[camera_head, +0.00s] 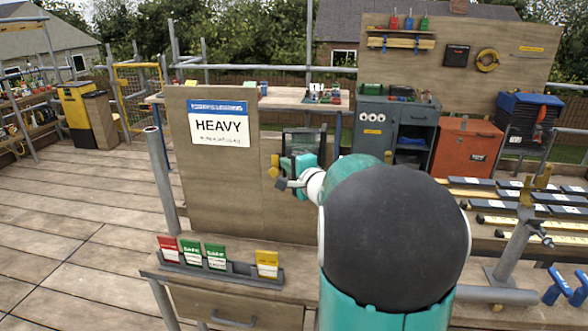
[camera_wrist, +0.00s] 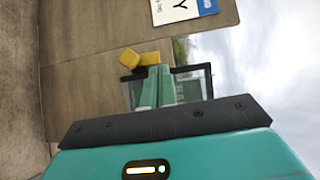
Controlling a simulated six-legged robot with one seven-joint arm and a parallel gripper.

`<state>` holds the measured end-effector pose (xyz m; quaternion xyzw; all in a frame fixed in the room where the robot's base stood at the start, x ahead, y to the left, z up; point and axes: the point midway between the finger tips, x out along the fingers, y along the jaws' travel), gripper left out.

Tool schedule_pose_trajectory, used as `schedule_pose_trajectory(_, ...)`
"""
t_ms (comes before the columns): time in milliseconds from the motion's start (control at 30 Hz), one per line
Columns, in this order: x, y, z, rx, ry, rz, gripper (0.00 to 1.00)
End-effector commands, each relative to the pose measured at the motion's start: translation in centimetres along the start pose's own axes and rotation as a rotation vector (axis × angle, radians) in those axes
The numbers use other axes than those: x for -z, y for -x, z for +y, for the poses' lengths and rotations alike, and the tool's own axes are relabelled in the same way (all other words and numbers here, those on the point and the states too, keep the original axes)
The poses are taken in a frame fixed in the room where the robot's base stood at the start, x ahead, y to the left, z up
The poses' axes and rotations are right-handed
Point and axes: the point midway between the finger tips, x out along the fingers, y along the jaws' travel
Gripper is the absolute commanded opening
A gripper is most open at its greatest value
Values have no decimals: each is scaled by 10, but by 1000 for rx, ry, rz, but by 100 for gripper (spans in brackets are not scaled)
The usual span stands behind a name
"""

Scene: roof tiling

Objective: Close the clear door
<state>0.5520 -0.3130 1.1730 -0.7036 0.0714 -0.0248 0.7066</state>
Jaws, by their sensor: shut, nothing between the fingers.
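A clear panel in a dark frame, which looks like the clear door (camera_head: 304,139), stands at the right side of the upright wooden board. In the wrist view the dark-framed clear door (camera_wrist: 190,84) shows behind my fingers, and part of it is hidden by them. My gripper (camera_head: 285,176) is in front of the door's lower part in the head view. In the wrist view my gripper (camera_wrist: 158,70) has its teal fingers together, with nothing between them. A yellow piece (camera_wrist: 131,58) shows right at the fingertips; I cannot tell whether they touch it.
The wooden board (camera_head: 215,190) carries a HEAVY sign (camera_head: 219,124). A bench with a drawer (camera_head: 235,312) and a rack of coloured cards (camera_head: 216,258) is in front. Tile strips (camera_head: 520,222) lie on the right. Open decking (camera_head: 70,230) is at left.

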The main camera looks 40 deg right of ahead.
Motion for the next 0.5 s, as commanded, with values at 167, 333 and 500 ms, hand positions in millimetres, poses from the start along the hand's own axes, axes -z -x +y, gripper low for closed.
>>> schedule_pose_trajectory(167, -1, -11, 0, -1, 1, 1, 0)
schedule_pose_trajectory(333, -1, -18, -1, 0, 0, 1, 0)
schedule_pose_trajectory(500, -1, -21, -2, 1, 0, 2, 0)
